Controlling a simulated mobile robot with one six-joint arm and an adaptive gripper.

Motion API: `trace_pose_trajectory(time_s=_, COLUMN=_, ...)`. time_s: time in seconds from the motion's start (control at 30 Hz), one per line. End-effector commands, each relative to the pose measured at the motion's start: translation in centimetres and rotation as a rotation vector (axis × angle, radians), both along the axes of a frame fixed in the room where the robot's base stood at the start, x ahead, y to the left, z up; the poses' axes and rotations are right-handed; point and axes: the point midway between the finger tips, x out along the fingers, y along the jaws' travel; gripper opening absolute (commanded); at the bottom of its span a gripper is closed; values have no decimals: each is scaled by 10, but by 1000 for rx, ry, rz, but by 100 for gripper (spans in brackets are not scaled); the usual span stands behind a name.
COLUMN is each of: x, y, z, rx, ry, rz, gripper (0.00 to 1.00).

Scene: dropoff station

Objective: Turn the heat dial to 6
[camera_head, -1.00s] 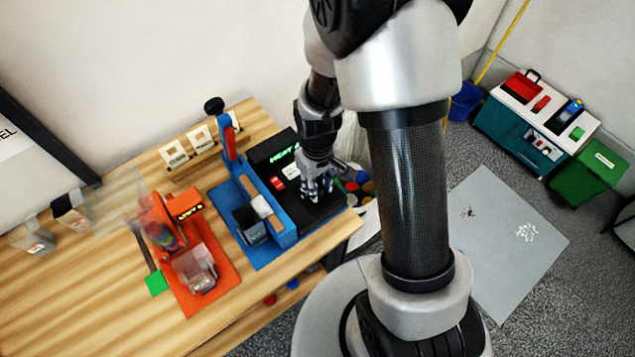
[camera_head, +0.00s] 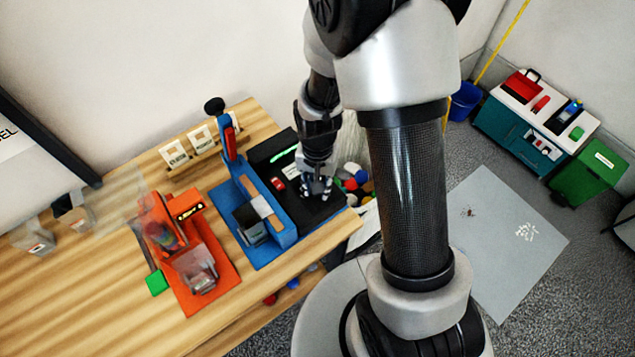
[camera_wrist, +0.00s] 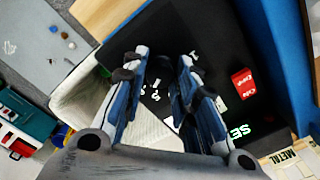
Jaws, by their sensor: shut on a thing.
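The black heat panel (camera_head: 320,212) lies at the right end of the table, beside the blue press. In the wrist view the panel (camera_wrist: 218,45) shows white scale marks, partly covered, and green lettering (camera_wrist: 240,130) cut off at its edge. My gripper (camera_head: 316,190) is down over the panel, shut on the heat dial. In the wrist view my gripper (camera_wrist: 163,70) has its two fingers pointing down at the panel on either side of the dial's place. The dial is dark and mostly hidden by the fingers; its setting is not readable.
A red on/off switch (camera_head: 278,184) sits on the panel, near my gripper. The blue press (camera_head: 283,232) stands just left, and an orange station (camera_head: 213,265) farther left. A white bin (camera_wrist: 85,90) with coloured pieces is beside the panel. The table's front left is clear.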

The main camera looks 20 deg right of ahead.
Motion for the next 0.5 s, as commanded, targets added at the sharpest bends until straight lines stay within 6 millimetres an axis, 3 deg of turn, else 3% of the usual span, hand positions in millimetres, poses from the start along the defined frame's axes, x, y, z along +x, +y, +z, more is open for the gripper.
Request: trace_pose_trajectory(time_s=0.5, x=0, y=0, z=0, rx=0, ry=-1, rz=-173, gripper=3)
